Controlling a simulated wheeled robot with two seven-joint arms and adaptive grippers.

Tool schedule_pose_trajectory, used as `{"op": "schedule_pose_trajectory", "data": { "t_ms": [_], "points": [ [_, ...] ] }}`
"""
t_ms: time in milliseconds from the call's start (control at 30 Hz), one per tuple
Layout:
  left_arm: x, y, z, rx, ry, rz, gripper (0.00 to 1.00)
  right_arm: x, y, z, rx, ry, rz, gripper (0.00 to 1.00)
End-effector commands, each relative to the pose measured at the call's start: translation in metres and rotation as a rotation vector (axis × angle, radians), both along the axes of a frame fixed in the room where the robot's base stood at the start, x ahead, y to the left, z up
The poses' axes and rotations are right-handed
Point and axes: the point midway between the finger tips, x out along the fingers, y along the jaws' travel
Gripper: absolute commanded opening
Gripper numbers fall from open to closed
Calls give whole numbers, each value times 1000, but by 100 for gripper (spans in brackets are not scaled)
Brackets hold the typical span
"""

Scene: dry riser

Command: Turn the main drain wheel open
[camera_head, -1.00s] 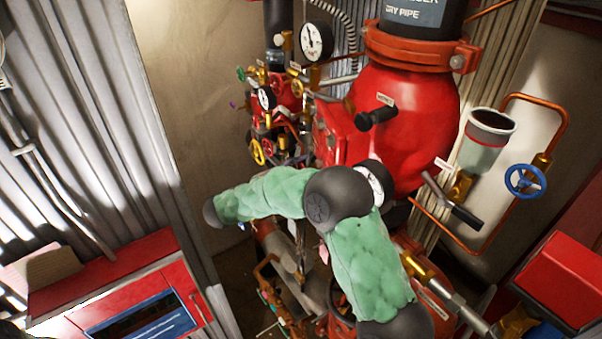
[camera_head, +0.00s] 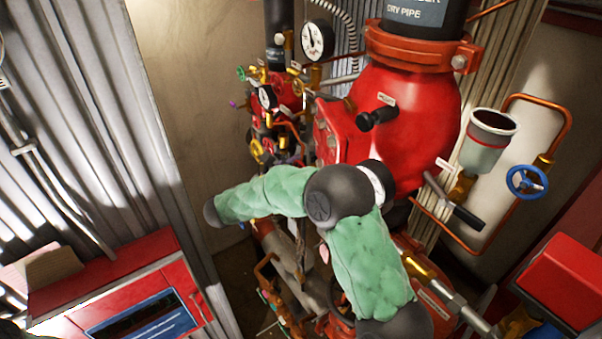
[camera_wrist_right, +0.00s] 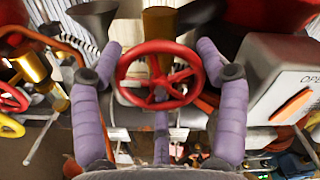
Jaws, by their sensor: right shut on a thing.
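In the right wrist view a red spoked handwheel (camera_wrist_right: 160,93) fills the middle, facing the camera, with a brass stem part behind it. My right gripper (camera_wrist_right: 158,58) has its purple fingers at the left and right sides of the rim, shut on the wheel. Any label naming this wheel is not readable. In the head view my green right arm crosses the centre in front of the red valve body (camera_head: 410,120); its gripper and the held wheel cannot be made out there. My left gripper is not in view.
A black-knobbed lever (camera_head: 377,117), pressure gauge (camera_head: 318,40), grey cup (camera_head: 488,140) and blue handwheel (camera_head: 526,180) surround the arm. A red cabinet (camera_head: 130,270) stands at lower left. In the wrist view, a grey box with an orange handle (camera_wrist_right: 292,106) is close on the right.

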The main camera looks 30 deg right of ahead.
Motion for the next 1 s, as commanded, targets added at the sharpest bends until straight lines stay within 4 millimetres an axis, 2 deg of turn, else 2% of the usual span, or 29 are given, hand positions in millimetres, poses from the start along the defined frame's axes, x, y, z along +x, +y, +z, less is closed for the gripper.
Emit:
{"op": "schedule_pose_trajectory", "data": {
  "t_ms": [33,500,1000],
  "points": [
    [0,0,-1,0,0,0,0,-2,0,-9,2,61,-2,42],
    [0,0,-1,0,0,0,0,-3,0,-9,-24,375,-1,42],
    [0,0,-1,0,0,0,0,-3,0,-10,-30,451,-1,42]
  ]
}}
